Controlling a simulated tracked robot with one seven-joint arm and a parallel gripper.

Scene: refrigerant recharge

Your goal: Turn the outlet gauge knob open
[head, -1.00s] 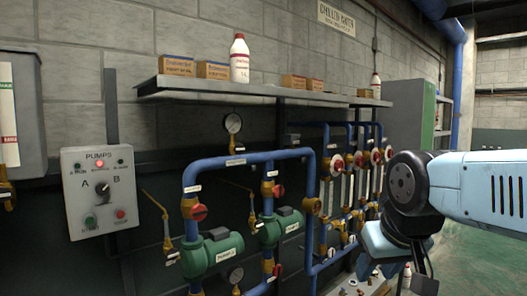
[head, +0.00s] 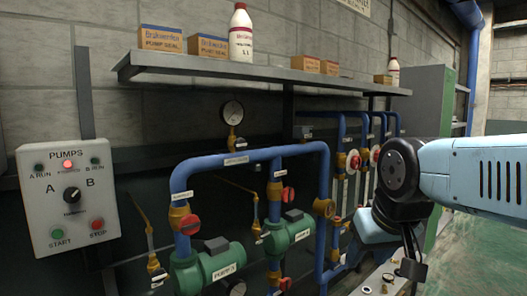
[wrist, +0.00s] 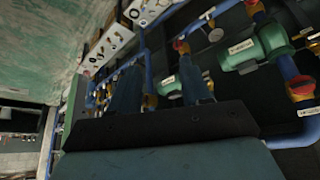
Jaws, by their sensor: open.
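A round white-faced gauge (head: 233,113) stands on a short stem above the top blue pipe, left of the picture's middle in the head view. A small brass fitting (head: 235,144) sits under it, at the pipe; I cannot make out a knob's position there. My gripper shows in the wrist view (wrist: 159,78) with its two blue fingers apart and nothing between them. In the head view my arm is at the right, well away from the gauge, and the fingers cannot be made out.
Green pumps (head: 208,264) and red-handled valves sit on blue pipes (head: 280,152) below the gauge. A shelf (head: 270,76) with boxes and bottles overhangs them. A pump control panel (head: 72,198) is at the left. Green floor (head: 490,240) is open at the right.

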